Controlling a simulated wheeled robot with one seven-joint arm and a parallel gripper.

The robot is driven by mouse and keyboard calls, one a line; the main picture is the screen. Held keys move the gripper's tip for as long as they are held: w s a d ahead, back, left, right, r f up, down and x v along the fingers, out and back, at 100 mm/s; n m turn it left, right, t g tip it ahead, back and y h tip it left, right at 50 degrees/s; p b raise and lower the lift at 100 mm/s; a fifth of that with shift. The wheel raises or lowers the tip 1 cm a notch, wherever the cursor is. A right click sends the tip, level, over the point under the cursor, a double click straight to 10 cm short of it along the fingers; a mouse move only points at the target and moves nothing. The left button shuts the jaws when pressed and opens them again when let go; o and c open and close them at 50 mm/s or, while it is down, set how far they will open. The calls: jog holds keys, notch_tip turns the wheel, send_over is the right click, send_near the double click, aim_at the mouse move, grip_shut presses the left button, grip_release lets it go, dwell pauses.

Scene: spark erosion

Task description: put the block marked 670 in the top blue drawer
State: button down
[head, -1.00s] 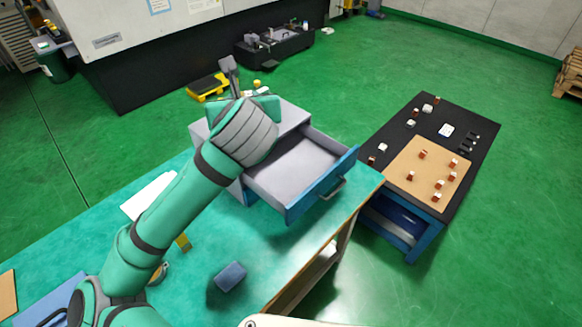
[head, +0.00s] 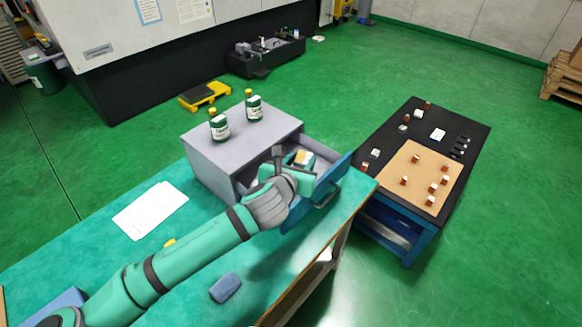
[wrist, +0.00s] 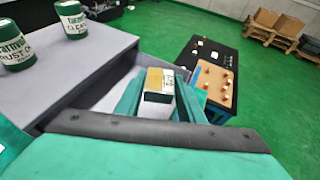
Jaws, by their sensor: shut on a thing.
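My gripper (head: 302,163) is over the open top drawer (head: 341,166) of the grey cabinet (head: 205,152). The drawer has a blue front and is pulled out. My gripper is shut on a block (wrist: 158,88) with a tan top and a white side; it also shows in the head view (head: 304,157). No number is readable on it. In the wrist view the block sits between the two green fingers, with the drawer's grey inside (wrist: 112,97) to the left. Whether the block touches the drawer floor I cannot tell. My arm hides part of the drawer.
Two green bottles, one (head: 219,126) and another (head: 254,107), stand on the cabinet. White paper (head: 150,210) and a blue-grey object (head: 225,287) lie on the green bench. A black table (head: 437,120) with several small blocks on a tan board (head: 412,182) stands at right.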

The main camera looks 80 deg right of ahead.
jog(key=d+f, duration=0.2)
jog(key=d, duration=0.1)
jog(key=w+d+f, duration=0.1)
jog(key=d+f, duration=0.2)
jog(key=d, duration=0.1)
jog(key=w+d+f, duration=0.1)
jog(key=d+f, duration=0.2)
jog(key=d, duration=0.1)
jog(key=shift+w+f, duration=0.2)
jog(key=shift+w, duration=0.05)
jog(key=shift+d+f, duration=0.15)
jog(key=shift+f, duration=0.7)
jog(key=shift+d+f, duration=0.1)
jog(key=shift+f, duration=0.75)
jog(key=shift+f, duration=0.2)
jog(key=c, duration=1.2)
grip_release()
